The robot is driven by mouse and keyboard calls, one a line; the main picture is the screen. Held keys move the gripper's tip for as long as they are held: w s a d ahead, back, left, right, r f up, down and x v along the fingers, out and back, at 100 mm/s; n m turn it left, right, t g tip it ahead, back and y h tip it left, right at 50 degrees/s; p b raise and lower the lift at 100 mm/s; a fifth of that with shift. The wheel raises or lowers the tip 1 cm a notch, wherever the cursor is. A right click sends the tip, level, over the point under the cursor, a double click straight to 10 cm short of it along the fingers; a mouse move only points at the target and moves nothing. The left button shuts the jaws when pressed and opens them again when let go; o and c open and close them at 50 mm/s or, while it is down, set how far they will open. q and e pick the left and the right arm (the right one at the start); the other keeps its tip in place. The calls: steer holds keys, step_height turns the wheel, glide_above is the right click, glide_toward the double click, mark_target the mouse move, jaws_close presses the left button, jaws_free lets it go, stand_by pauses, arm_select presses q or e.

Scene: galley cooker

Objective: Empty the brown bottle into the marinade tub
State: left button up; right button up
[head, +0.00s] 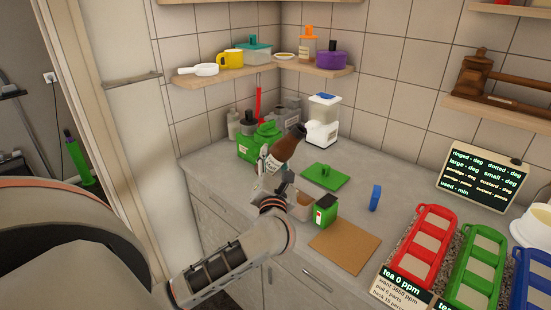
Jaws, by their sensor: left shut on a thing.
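The brown bottle (286,149) is held in my left gripper (270,175), whose fingers are shut around its lower, pale-labelled part. The bottle leans to the right with its dark top end up, above the counter. A small open tan tub (302,208), perhaps the marinade tub, stands on the counter just below and right of the gripper. It is partly hidden by my gripper and a green box, and its contents cannot be made out. My right gripper is not in view.
A green box (326,210) stands beside the tub, with a brown board (345,246) in front. A blue item (375,198) stands to the right. A green canister (256,142) and a white dispenser (322,125) stand behind. Red (425,247) and green (478,262) trays fill the right.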

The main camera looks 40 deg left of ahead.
arm_select(q)
steer(key=shift+s+a+m+p, duration=0.25)
steer(key=shift+a+m+p, duration=0.2)
steer(key=shift+m+p, duration=0.15)
steer(key=shift+s+a+m+t, duration=0.1)
steer(key=shift+a+m+t, duration=0.2)
steer(key=shift+m, duration=0.1)
steer(key=shift+p, duration=0.3)
steer(key=shift+s+f+m, duration=0.1)
steer(key=shift+m, duration=0.2)
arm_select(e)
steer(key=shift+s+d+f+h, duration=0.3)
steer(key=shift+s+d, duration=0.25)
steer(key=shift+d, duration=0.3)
arm_select(q)
steer(key=shift+a+f, duration=0.15)
steer(key=shift+f, duration=0.05)
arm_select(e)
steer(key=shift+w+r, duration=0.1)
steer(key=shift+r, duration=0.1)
arm_select(q)
steer(key=shift+s+a+f+m+t, duration=0.2)
steer(key=shift+a+f+m, duration=0.1)
steer(key=shift+f+m, duration=0.3)
steer(key=shift+s+a+f+m+t, duration=0.1)
steer(key=shift+a+f+m+t, duration=0.15)
steer(key=shift+f+m, duration=0.35)
steer(key=shift+a+m+h, duration=0.1)
steer(key=shift+m+h, duration=0.2)
